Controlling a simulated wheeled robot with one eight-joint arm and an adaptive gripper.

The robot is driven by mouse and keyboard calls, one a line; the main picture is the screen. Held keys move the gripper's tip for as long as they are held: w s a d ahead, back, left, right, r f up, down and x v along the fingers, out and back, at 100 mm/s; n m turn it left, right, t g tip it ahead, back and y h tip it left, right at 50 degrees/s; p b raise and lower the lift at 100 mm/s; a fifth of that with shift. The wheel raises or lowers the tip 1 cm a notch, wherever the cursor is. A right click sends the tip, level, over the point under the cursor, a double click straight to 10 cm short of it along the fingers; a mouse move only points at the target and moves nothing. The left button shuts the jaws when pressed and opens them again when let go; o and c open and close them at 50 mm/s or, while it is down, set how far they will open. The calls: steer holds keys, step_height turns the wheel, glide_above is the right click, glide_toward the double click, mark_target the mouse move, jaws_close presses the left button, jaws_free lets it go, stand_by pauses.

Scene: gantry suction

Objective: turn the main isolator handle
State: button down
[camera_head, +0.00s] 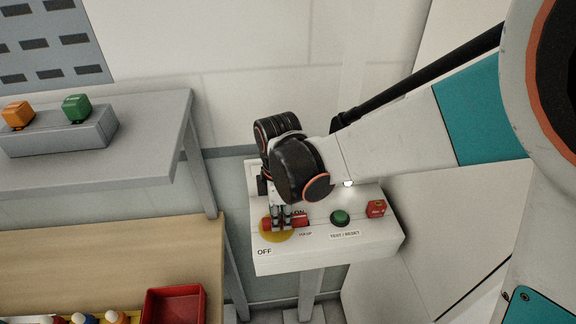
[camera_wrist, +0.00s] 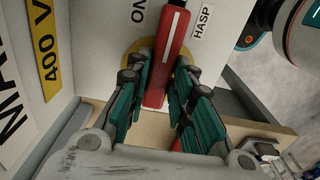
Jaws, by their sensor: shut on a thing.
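The main isolator handle (camera_head: 301,220) is a red bar on a round yellow plate (camera_head: 277,236), at the left of the white panel box. It lies roughly crosswise in the head view. In the wrist view the handle (camera_wrist: 168,45) shows a white line at its outer end, which lies between the ON and HASP labels. My gripper (camera_head: 282,217) comes down over the handle's middle. In the wrist view my gripper (camera_wrist: 158,82) has one finger on each side of the handle, shut on it. The fingers hide part of the handle and plate.
The panel box (camera_head: 330,254) also bears a green TEST/RESET button (camera_head: 340,217) and a red block (camera_head: 376,208) at its right. A grey shelf (camera_head: 110,170) and a wooden bench (camera_head: 100,245) with a red bin (camera_head: 173,305) stand to the left.

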stand_by(0.3)
steer(key=c, duration=1.4)
jaws_free()
